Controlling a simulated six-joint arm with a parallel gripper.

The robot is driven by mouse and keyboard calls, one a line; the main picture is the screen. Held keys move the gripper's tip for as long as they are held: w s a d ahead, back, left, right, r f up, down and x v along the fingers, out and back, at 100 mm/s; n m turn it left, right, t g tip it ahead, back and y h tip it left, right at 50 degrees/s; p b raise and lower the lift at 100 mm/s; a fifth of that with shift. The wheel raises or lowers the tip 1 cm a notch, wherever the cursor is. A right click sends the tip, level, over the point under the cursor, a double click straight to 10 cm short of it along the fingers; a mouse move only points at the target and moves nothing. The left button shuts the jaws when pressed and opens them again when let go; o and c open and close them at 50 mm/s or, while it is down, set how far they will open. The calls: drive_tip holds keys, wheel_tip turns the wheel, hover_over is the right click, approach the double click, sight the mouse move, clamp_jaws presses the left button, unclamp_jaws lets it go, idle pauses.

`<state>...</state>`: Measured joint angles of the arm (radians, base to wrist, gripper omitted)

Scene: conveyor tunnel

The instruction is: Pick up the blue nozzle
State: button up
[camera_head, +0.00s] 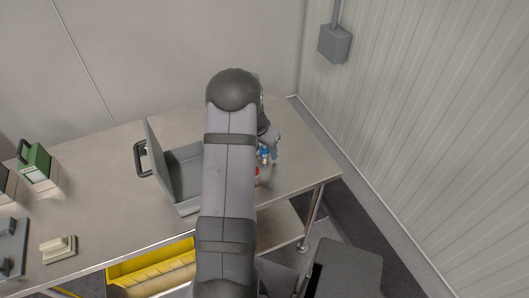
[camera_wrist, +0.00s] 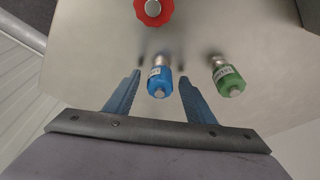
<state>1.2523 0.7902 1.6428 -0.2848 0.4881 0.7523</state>
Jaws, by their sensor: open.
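The blue nozzle (camera_wrist: 160,84) stands on the table in the wrist view, with a pale label on its side and a metal end. My gripper (camera_wrist: 160,80) is open, with one blue finger on each side of the nozzle and a gap between each finger and it. Nothing is held. In the head view, a small blue patch (camera_head: 264,153) shows beside my arm near the gripper; my arm hides much of that area, so I cannot tell nozzle from finger there.
A green nozzle (camera_wrist: 229,80) stands just right of my right finger in the wrist view. A red knobbed piece (camera_wrist: 153,10) is beyond the blue nozzle. An open grey case (camera_head: 184,163) lies left of my arm on the table (camera_head: 308,160). A yellow bin (camera_head: 150,274) is below.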

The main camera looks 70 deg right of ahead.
drive_tip(key=c, duration=1.2)
drive_tip(key=shift+o, duration=0.2)
wheel_tip(320, 180, up, 10)
drive_tip(key=shift+r+b, duration=0.1)
drive_tip(key=shift+b, duration=0.85)
drive_tip(key=o, duration=0.4)
clamp_jaws()
